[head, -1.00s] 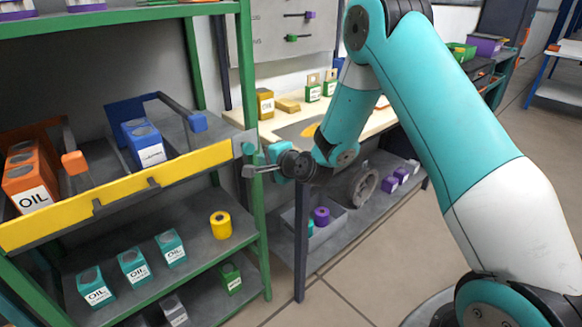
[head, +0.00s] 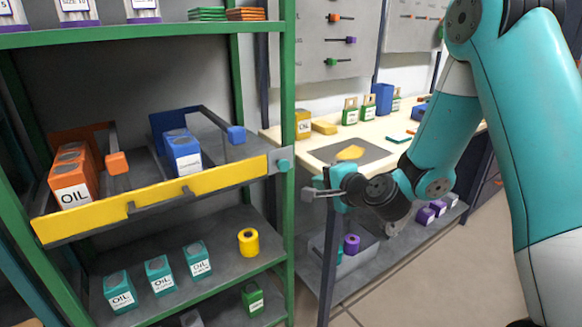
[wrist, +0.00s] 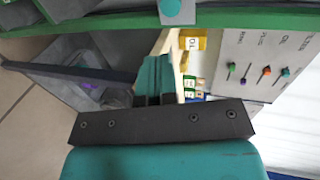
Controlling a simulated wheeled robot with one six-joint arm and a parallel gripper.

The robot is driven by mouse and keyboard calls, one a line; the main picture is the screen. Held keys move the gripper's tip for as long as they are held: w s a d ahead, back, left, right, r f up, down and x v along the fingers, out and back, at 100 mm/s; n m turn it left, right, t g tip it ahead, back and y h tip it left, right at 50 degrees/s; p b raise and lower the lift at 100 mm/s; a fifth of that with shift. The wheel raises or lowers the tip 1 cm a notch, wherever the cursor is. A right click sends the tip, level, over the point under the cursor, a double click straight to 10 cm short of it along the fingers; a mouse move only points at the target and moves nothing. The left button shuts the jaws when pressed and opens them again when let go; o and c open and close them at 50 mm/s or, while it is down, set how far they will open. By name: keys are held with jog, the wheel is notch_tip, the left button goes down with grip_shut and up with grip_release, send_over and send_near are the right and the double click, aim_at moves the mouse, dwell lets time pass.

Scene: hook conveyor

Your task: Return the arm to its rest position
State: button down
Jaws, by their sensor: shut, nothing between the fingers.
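My teal arm reaches in from the right in the head view. In the wrist view the closed gripper (wrist: 153,85) points toward the bench, with the dark wrist bar in front. The shelf's green post (head: 287,120) stands just left of the gripper. I cannot tell the exact clearance between them.
The rack's yellow rail (head: 160,190) fronts orange oil cans (head: 75,178) and a blue can (head: 183,155). Teal cans (head: 160,275) and a yellow roll (head: 248,242) sit below. The workbench (head: 320,148) holds boxes and tags. Open floor (head: 390,290) shows at lower right.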

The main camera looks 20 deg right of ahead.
jog(key=s+a+r+n+g+y+p, duration=0.4)
jog(key=s+a+r+n+g, duration=0.5)
jog(key=s+a+n, duration=0.35)
jog(key=s+r+n+g+h+p, duration=0.1)
jog(key=s+r+n+g, duration=0.1)
jog(key=s, duration=0.6)
jog(key=s+r+n+g+h+p, duration=0.1)
jog(key=s+r+n+g+h, duration=0.1)
jog(key=s+n, duration=0.5)
jog(key=shift+s+d+r+g+h, duration=0.3)
jog(key=shift+s+d+r+g, duration=0.15)
jog(key=shift+s+r, duration=0.65)
jog(key=shift+s+f+n, duration=0.15)
jog(key=shift+n, duration=0.1)
